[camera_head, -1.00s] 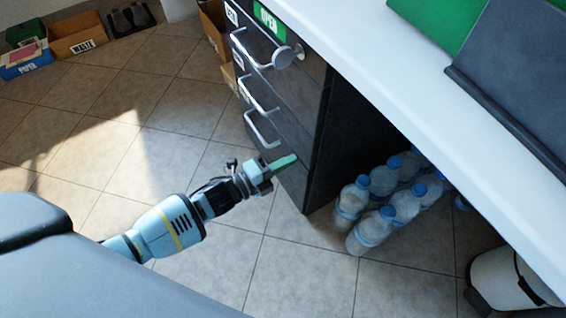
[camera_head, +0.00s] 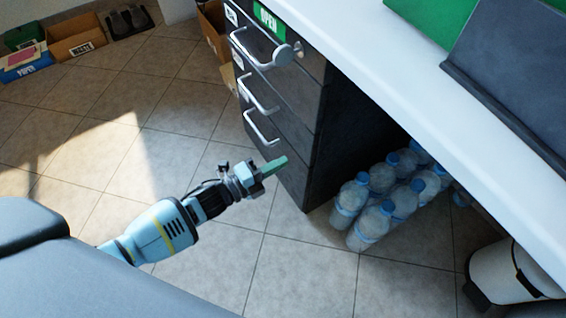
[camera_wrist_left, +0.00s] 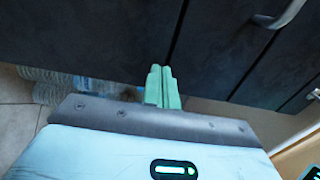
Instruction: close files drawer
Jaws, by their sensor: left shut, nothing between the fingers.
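A dark drawer cabinet (camera_head: 297,182) with several metal bar handles stands under the white desk. Its top drawer handle (camera_head: 262,52) is beside a green OPEN label (camera_head: 269,20); which drawer is the files drawer I cannot read. The drawer fronts look about flush with each other. My left gripper (camera_head: 276,166) is shut and empty, in front of the lower cabinet front. In the left wrist view its green fingers (camera_wrist_left: 162,88) point at the dark front (camera_wrist_left: 215,45), close to it; contact cannot be told. My right gripper is not in view.
Several water bottles (camera_head: 382,198) stand right of the cabinet under the desk (camera_head: 400,75). A white bin (camera_head: 505,275) is at lower right. Boxes (camera_head: 75,38) lie at upper left. The tiled floor (camera_head: 110,110) left of the cabinet is clear.

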